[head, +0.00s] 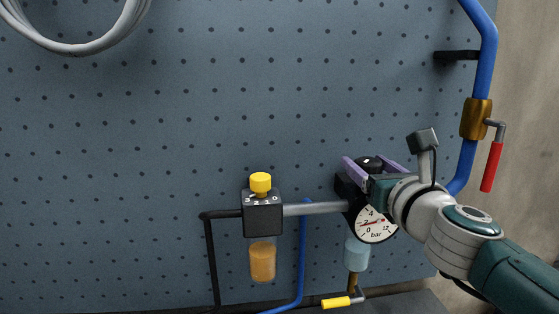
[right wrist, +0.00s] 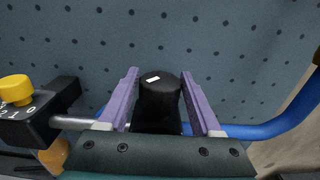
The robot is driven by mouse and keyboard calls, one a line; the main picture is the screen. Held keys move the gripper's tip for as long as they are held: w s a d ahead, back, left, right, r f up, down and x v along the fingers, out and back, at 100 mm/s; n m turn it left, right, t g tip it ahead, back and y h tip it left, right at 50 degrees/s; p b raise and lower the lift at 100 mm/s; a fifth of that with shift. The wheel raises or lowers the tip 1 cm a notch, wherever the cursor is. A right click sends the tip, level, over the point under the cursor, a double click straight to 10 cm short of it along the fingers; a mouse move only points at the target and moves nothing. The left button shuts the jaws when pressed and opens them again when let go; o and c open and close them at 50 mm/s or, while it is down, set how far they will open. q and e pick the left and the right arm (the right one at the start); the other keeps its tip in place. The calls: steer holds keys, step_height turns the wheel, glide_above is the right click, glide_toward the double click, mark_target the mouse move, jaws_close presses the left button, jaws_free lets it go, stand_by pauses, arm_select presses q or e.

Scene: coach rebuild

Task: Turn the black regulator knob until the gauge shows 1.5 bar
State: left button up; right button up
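The black regulator knob (head: 371,161) sits on top of the regulator, above the round white gauge (head: 376,225). The gauge has a red needle and is marked in bar; the needle points toward the left part of the dial, but the exact value is too small to read. My right gripper (head: 372,163) has its purple fingers on either side of the knob. In the right wrist view, the knob (right wrist: 160,95), with a white mark on top, stands between the fingers (right wrist: 160,74), with narrow gaps beside it. The gripper looks open. My left gripper is not in view.
Left of the regulator, a grey pipe joins a black unit (head: 263,217) with a yellow knob (head: 260,183) and an amber bowl (head: 262,262). A blue pipe with a red-handled valve (head: 491,166) runs at right. A yellow-handled valve (head: 336,302) is below. The upper pegboard is mostly clear.

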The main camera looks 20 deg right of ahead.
steer(key=shift+o, duration=1.4)
steer(key=v, duration=1)
steer(key=shift+p, duration=0.45)
